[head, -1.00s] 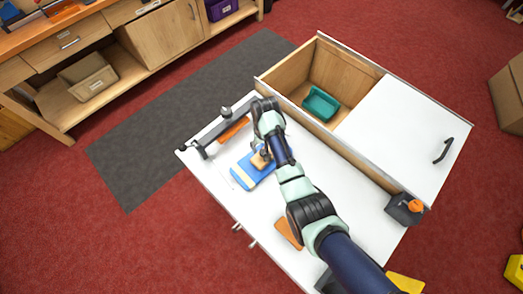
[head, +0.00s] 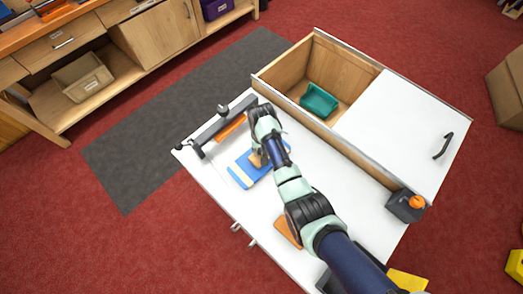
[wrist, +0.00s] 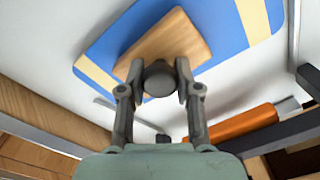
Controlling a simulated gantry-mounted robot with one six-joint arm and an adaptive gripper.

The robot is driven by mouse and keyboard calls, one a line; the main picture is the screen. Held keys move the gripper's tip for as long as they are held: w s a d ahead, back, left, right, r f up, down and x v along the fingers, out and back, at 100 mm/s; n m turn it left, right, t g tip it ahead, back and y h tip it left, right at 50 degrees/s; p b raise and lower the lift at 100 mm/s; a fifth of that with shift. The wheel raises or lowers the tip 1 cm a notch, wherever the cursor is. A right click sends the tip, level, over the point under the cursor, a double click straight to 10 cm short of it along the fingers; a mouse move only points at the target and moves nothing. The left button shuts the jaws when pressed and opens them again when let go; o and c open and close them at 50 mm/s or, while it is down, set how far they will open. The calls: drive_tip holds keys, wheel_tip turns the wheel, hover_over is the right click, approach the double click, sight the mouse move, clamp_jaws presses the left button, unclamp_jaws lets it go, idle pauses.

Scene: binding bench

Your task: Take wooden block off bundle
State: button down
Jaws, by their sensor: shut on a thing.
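The wooden block (wrist: 168,45) has a dark round knob (wrist: 158,78) on top. My gripper (wrist: 158,90) is shut on this knob, with one finger on each side. The bundle (wrist: 215,25) is blue with cream bands and lies flat on the white bench top under the block. In the head view the block (head: 256,159) is over the bundle (head: 243,172), below my gripper (head: 259,146), and partly hidden by my arm. In the wrist view the block overhangs the bundle's near edge. I cannot tell for sure whether a gap separates them.
A dark bar press (head: 215,130) with an orange piece (head: 231,128) stands at the bench's left. An open wooden compartment with a green tray (head: 319,101) lies behind, beside a white lid (head: 405,125). A dark box with an orange knob (head: 416,203) stands at right.

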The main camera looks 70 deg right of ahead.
wheel_tip(320, 180, up, 20)
drive_tip(key=p, duration=0.8)
